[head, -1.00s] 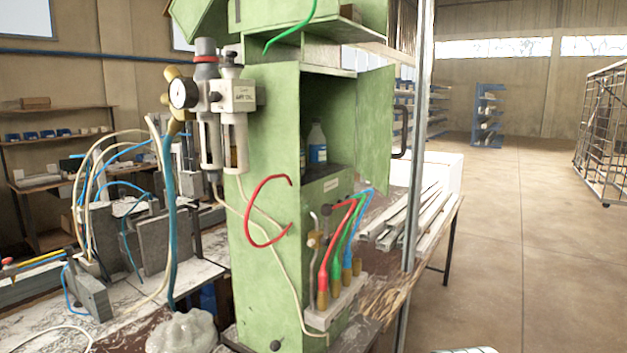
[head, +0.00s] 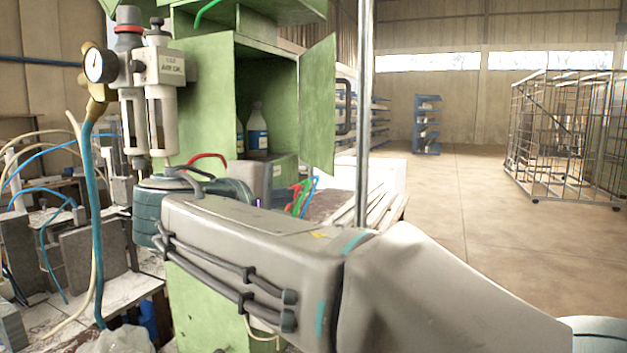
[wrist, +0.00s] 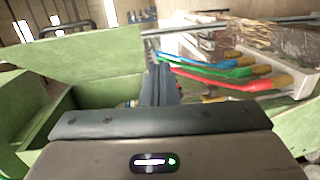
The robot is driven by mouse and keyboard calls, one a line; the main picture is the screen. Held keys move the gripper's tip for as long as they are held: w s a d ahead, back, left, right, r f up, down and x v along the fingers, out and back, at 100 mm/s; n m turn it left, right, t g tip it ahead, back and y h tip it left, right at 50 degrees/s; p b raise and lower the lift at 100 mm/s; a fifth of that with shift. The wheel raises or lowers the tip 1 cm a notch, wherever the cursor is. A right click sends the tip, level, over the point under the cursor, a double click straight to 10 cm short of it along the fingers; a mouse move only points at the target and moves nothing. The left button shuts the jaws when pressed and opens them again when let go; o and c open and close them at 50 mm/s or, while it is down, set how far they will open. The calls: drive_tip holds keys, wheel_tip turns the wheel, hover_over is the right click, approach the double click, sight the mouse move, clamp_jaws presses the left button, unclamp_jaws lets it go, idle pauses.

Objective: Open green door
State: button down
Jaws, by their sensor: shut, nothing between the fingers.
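The green door (head: 318,105) stands open in the head view, swung out at the right side of the green cabinet (head: 200,100). Inside the cabinet a white bottle with a blue label (head: 257,130) shows. In the wrist view the door is the pale green panel (wrist: 85,50) at the upper left. My gripper (wrist: 158,75) is shut and empty there, with its fingertips close to the door's end; I cannot tell whether they touch. In the head view my arm crosses the cabinet's lower front and my gripper is hidden.
Red, green and blue hoses (wrist: 215,70) with brass fittings lie close to the right of my fingers. A pressure regulator (head: 160,85) is on the cabinet's left side. A metal post (head: 364,110) stands right of the door. A wire cage (head: 570,140) stands on open floor.

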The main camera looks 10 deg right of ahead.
wheel_tip(320, 180, up, 3)
drive_tip(key=a+t, duration=0.1)
drive_tip(key=a, duration=0.2)
drive_tip(key=h+p, duration=0.1)
drive_tip(key=p, duration=0.2)
approach(327, 163)
drive_tip(key=w, duration=0.4)
drive_tip(key=d, duration=0.3)
drive_tip(key=shift+w+t, duration=0.3)
drive_tip(key=shift+w+d+f+p, duration=0.1)
drive_tip(key=shift+d+f+p, duration=0.05)
drive_tip(key=shift+d+p, duration=0.2)
drive_tip(key=shift+d, duration=0.2)
